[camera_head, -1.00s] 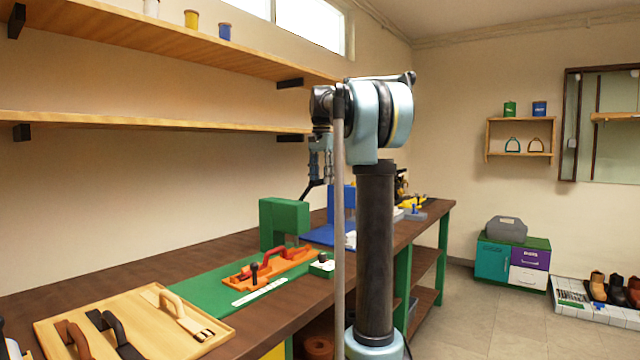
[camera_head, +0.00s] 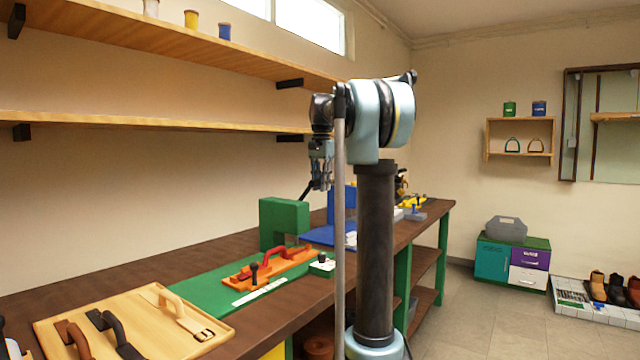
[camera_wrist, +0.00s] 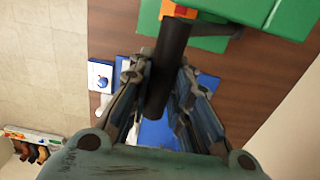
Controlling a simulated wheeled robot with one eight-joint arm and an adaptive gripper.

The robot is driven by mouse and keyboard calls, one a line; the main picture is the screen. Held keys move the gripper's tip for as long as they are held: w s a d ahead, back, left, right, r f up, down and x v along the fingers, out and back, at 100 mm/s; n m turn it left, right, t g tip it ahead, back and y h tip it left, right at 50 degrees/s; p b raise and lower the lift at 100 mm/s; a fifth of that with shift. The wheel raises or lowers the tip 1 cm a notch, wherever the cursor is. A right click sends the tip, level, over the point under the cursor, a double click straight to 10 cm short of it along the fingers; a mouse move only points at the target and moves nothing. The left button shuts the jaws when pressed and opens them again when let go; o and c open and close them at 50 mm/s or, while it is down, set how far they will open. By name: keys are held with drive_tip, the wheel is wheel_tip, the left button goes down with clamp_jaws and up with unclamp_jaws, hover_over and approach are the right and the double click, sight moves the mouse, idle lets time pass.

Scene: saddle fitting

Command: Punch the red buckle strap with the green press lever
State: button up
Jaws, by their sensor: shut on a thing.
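The green press (camera_head: 284,222) stands at the back of the bench, and its top shows in the wrist view (camera_wrist: 235,12). The red buckle strap (camera_head: 287,256) lies on an orange fixture (camera_head: 262,272) on the green mat, in front of the press. The underside of the press is hard to make out.
A wooden tray (camera_head: 225,322) with several straps is at the front left of the bench. A blue press (camera_head: 345,200) and blue mat (camera_head: 318,235) are beyond the green one, partly hidden by my arm. Two wall shelves (camera_head: 150,121) hang above.

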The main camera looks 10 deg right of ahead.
drive_tip(key=shift+s+d+f, duration=0.5)
drive_tip(key=shift+s+f, duration=0.05)
drive_tip(key=shift+f, duration=0.2)
